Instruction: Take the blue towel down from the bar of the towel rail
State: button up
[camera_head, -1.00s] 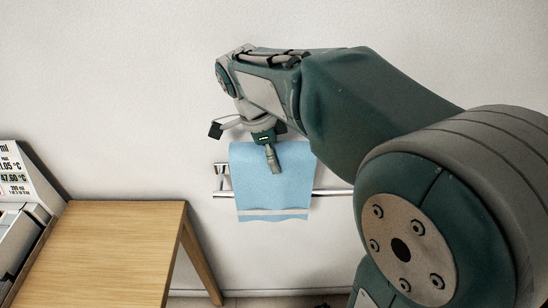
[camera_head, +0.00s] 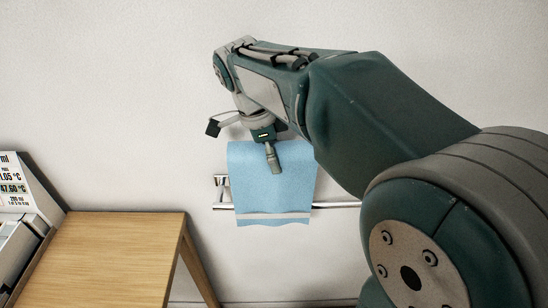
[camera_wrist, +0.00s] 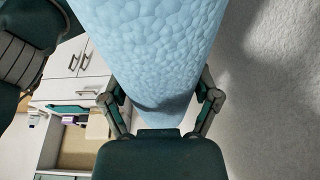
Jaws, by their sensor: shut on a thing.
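The blue towel (camera_head: 270,188) hangs with its top edge above the towel rail (camera_head: 336,205) and its lower hem just below the bar. It covers the middle of the bar; I cannot tell whether it is still folded over it. My gripper (camera_head: 273,162) is shut on the towel near its top. In the wrist view the towel (camera_wrist: 150,45) fills the upper middle, between my gripper's fingers (camera_wrist: 162,98). The fingertips are partly hidden by the cloth.
A wooden table (camera_head: 120,250) stands at the lower left, with a white box with printed text (camera_head: 20,190) beside it. The white wall (camera_head: 110,90) is close behind the rail. The wrist view shows a white cabinet with handles (camera_wrist: 75,70).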

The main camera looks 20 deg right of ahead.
jog(key=shift+r, duration=3.55)
jog(key=s, duration=1.2)
